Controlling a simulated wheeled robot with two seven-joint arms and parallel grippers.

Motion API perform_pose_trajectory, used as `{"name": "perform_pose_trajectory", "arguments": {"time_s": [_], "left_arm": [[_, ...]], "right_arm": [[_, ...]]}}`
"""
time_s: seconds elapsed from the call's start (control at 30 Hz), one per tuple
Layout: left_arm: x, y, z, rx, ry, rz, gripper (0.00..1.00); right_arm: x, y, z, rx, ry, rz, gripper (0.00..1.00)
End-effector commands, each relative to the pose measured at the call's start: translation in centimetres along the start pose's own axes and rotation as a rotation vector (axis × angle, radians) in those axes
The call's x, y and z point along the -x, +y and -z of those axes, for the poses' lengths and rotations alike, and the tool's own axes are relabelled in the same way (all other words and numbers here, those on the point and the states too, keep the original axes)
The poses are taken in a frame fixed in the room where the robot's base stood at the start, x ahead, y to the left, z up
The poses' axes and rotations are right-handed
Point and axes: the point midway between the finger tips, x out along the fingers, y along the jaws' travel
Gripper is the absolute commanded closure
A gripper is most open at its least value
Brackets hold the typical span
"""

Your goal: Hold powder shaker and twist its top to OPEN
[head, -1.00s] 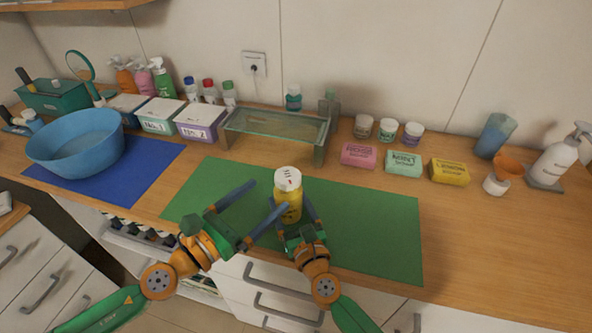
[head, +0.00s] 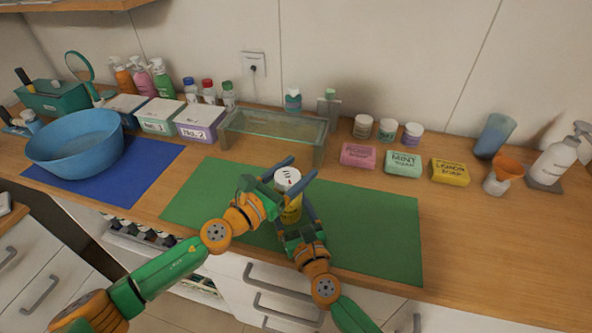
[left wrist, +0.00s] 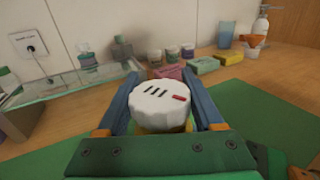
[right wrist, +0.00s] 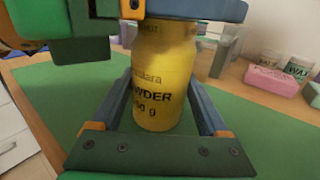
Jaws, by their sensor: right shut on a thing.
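The powder shaker stands upright on the green mat (head: 370,230), with a yellow body (right wrist: 155,85) and a ribbed white top (head: 287,179). The top has dark slots and a red mark in the left wrist view (left wrist: 160,101). My right gripper (head: 293,212) is shut on the yellow body from the front. My left gripper (head: 297,168) has come in from the left at top height. Its two fingers lie on either side of the white top, open around it. The top sits level on the body.
A glass shelf (head: 272,125) stands just behind the mat. Soap bars, including a pink one (head: 358,155), and small jars are to the right. A blue basin (head: 75,150) is at the left. The right part of the mat is clear.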

Motion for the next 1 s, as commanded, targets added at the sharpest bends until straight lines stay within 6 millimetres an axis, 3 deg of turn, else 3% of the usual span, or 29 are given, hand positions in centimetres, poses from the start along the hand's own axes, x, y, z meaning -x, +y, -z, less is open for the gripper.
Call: {"name": "perform_pose_trajectory", "arguments": {"time_s": [0.03,0.1,0.47,1.0], "left_arm": [[0.0,-0.1,0.0,0.000,0.000,0.002,0.69],[0.0,-0.1,0.0,0.001,0.000,0.002,0.88],[-0.2,-0.1,-0.4,0.001,-0.011,-0.073,0.88],[0.1,0.9,-0.1,0.002,-0.005,-0.423,0.88]], "right_arm": [[0.0,0.0,0.1,0.000,0.002,0.000,0.83],[0.0,0.0,0.1,0.000,0.002,0.000,0.83],[0.0,0.0,0.1,-0.001,0.003,-0.001,0.83],[0.1,0.1,0.2,0.001,0.004,-0.003,0.83]]}}
